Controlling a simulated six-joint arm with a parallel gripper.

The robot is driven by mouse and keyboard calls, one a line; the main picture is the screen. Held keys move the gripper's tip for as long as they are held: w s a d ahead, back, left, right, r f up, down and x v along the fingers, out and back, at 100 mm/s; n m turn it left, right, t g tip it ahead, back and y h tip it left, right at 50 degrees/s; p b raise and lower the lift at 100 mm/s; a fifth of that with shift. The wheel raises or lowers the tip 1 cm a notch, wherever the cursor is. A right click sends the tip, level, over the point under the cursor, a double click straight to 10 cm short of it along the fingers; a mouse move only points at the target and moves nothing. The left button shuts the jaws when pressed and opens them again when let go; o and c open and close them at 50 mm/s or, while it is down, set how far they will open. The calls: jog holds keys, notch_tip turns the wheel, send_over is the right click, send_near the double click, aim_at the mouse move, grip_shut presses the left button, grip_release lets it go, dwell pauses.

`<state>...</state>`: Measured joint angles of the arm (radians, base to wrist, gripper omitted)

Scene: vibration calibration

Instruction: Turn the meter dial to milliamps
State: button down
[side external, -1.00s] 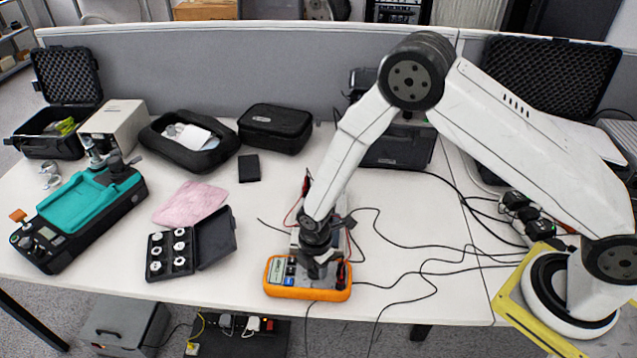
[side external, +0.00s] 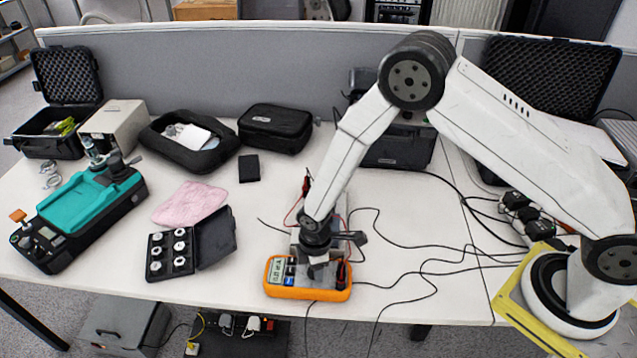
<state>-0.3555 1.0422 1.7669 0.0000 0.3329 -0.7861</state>
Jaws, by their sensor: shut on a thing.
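The meter (side external: 308,293) has an orange case and lies at the front edge of the white table. Its grey display (side external: 276,271) at the left end shows dark characters that look like a reading in mA, too small to be sure. My gripper (side external: 316,271) points down onto the middle of the meter and is shut on the dial. The gripper hides the dial and its pointer, so the setting cannot be read from the dial itself.
Red and black leads run from the meter's right end and behind it. Black cables (side external: 425,262) cross the table to the right. A black case of white parts (side external: 190,245), a pink cloth (side external: 190,203) and a teal-topped device (side external: 85,207) stand left.

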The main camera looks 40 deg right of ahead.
jog(key=shift+m, duration=1)
jog(key=shift+c, duration=0.9)
grip_release()
jog(key=shift+r, duration=0.15)
jog(key=shift+r, duration=3.75)
jog(key=shift+r, duration=0.1)
